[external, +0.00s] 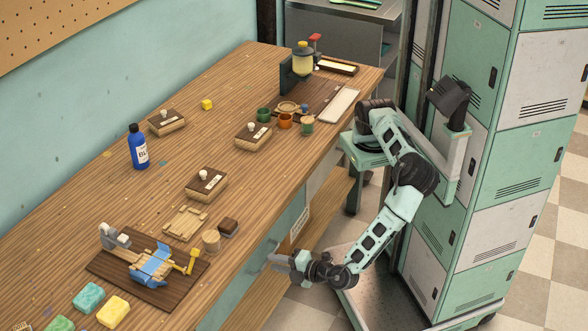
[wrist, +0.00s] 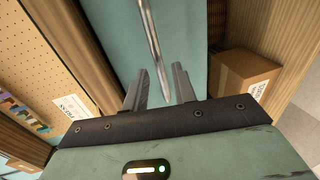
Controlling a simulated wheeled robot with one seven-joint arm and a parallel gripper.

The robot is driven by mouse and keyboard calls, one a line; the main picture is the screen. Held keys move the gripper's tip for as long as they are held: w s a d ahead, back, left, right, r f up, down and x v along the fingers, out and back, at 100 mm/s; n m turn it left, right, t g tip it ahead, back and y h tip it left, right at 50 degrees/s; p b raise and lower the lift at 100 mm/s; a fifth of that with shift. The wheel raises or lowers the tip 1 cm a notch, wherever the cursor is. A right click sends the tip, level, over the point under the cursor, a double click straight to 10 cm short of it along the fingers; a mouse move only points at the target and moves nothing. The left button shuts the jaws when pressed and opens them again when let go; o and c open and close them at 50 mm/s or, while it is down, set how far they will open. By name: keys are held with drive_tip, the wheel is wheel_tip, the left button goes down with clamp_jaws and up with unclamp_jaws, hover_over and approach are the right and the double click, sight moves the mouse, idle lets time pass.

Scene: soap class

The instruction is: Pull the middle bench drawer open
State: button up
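My gripper (external: 279,262) is low beside the front of the wooden bench. In the wrist view my gripper (wrist: 161,68) is open, its two fingers apart. A long metal bar handle (wrist: 152,40) runs between the fingers, with a visible gap to each. The handle stands in front of a teal drawer front (wrist: 187,32). In the external view, teal bench front (external: 288,220) shows below the top, but the arm and bench edge hide most of it. I cannot tell from these views which drawer this handle belongs to, and I see no open drawer.
The bench top (external: 225,125) holds soap-stamping tools, a blue bottle (external: 138,148) and soap bars (external: 113,311). A cardboard box (wrist: 243,78) is right of the fingers in the wrist view. Green and white lockers (external: 490,160) stand behind my arm. Checkered floor lies right of the bench.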

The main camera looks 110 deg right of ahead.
sight(268, 261)
drive_tip(key=shift+x, duration=1.9)
clamp_jaws()
drive_tip(key=shift+s+a, duration=0.1)
drive_tip(key=f+b+v, duration=0.3)
drive_tip(key=b+v, duration=0.1)
drive_tip(key=v, duration=1.1)
drive_tip(key=s+a+f+b+v, duration=0.1)
drive_tip(key=f+b+v, duration=0.2)
drive_tip(key=v, duration=1.3)
drive_tip(key=shift+s+a+f+b, duration=0.2)
drive_tip(key=shift+s+f+b, duration=0.05)
drive_tip(key=shift+b, duration=0.3)
unclamp_jaws()
